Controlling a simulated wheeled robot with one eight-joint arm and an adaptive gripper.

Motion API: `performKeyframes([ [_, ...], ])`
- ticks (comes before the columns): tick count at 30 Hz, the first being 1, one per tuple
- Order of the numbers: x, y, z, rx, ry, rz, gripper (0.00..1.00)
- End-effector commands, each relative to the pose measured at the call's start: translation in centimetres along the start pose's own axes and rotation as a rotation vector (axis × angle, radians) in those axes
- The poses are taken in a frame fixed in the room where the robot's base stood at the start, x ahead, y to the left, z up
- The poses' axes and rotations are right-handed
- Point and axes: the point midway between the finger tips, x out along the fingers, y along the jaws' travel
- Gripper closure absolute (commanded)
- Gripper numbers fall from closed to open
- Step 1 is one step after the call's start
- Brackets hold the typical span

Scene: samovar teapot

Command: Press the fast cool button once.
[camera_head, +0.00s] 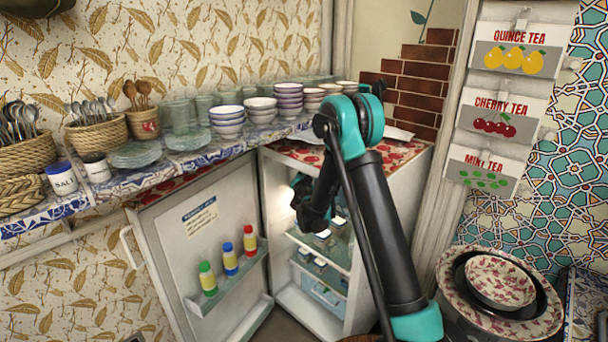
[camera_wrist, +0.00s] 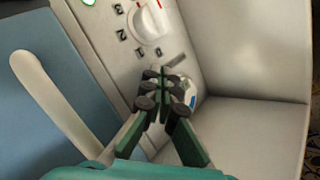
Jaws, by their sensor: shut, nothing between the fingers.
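In the wrist view, a white control panel (camera_wrist: 125,45) carries a round white dial (camera_wrist: 151,20) with numbers beside it. Below the dial, a pale round part with a blue mark (camera_wrist: 191,98) shows partly behind my fingers; it may be the fast cool button. My gripper (camera_wrist: 161,82) is shut and empty, its tips over the panel between the dial and the blue mark. I cannot tell whether the tips touch anything. In the head view my gripper (camera_head: 312,218) reaches into the open fridge (camera_head: 272,190); the panel is hidden there.
The fridge door (camera_head: 190,220) stands open at left with several bottles on its shelf. Fridge shelves (camera_head: 325,250) hold small items below my gripper. A tiled counter (camera_head: 130,185) with bowls and baskets runs above. Stacked bowls (camera_head: 500,282) stand at lower right.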

Motion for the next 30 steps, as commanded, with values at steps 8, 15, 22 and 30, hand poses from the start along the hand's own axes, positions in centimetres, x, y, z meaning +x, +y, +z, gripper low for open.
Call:
performKeyframes([
  [8, 0.0, 0.0, 0.0, 0.000, 0.000, 0.001, 1.00],
  [15, -0.5, -0.3, 0.3, -0.001, 0.000, 0.001, 1.00],
  [22, -1.1, -0.8, 0.8, 0.000, 0.000, 0.000, 1.00],
  [30, -1.1, -0.8, 0.8, 0.000, 0.000, 0.001, 1.00],
])
